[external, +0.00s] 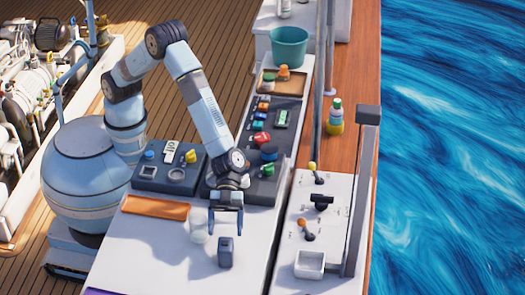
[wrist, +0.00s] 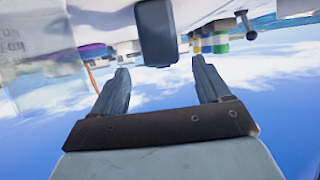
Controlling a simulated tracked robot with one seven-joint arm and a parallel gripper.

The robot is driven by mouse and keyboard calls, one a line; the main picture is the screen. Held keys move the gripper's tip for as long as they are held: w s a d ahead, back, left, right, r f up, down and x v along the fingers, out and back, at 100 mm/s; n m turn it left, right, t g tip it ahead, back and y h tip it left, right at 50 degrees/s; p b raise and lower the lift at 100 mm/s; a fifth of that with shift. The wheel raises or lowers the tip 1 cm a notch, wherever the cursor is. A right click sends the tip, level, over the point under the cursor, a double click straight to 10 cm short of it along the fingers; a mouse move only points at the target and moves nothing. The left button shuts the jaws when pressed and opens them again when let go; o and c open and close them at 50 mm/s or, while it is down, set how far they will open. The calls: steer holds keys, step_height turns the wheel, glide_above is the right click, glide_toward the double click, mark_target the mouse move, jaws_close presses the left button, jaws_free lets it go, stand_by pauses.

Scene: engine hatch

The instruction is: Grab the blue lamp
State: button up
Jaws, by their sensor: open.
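The blue lamp appears to be the small dark blue-grey upright block (external: 225,254) on the white counter (external: 165,245). In the wrist view it is the dark rounded block (wrist: 157,32) at the top middle. My gripper (external: 226,229) points down just above it, fingers spread. In the wrist view, my fingers (wrist: 161,68) stand apart on either side of the line to the block, with nothing between them. The block's top is near fingertip height in the picture; I cannot tell the exact gap.
An orange strip (external: 157,207) lies on the counter. Dark control panels (external: 170,167) are behind. A white unit with levers (external: 318,225) and a tall grey post (external: 362,195) stand to the right.

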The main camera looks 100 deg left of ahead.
mark_target(226, 238)
steer(key=shift+w+x, duration=0.2)
steer(key=shift+x, duration=3)
steer(key=shift+r, duration=0.1)
steer(key=c, duration=1.2)
